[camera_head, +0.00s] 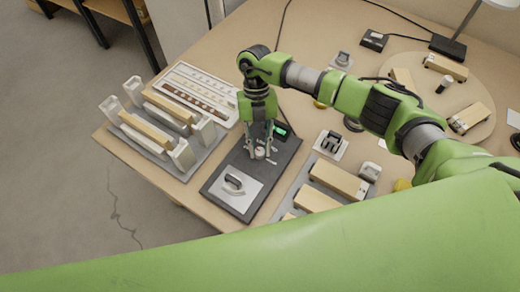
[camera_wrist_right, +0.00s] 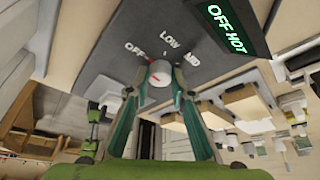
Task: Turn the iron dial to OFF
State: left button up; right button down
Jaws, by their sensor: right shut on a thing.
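The iron dial (camera_head: 260,153) is a small round pale knob on a dark station panel (camera_head: 221,166). The green display (camera_wrist_right: 225,28) reads OFF HOT. My left gripper is not in view.
A rack with wooden bars (camera_head: 146,131) and a sample tray (camera_head: 197,93) stand left of the station. Wooden blocks (camera_head: 338,179) and a small dark fixture (camera_head: 331,142) are close on the right. My green arm link covers the bottom of the head view.

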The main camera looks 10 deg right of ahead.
jog(key=shift+n+b, duration=0.45)
jog(key=shift+n, duration=0.25)
jog(key=c, duration=1.8)
grip_release()
jog(key=v, duration=1.2)
jog(key=shift+a, duration=0.25)
jog(key=shift+f, duration=0.1)
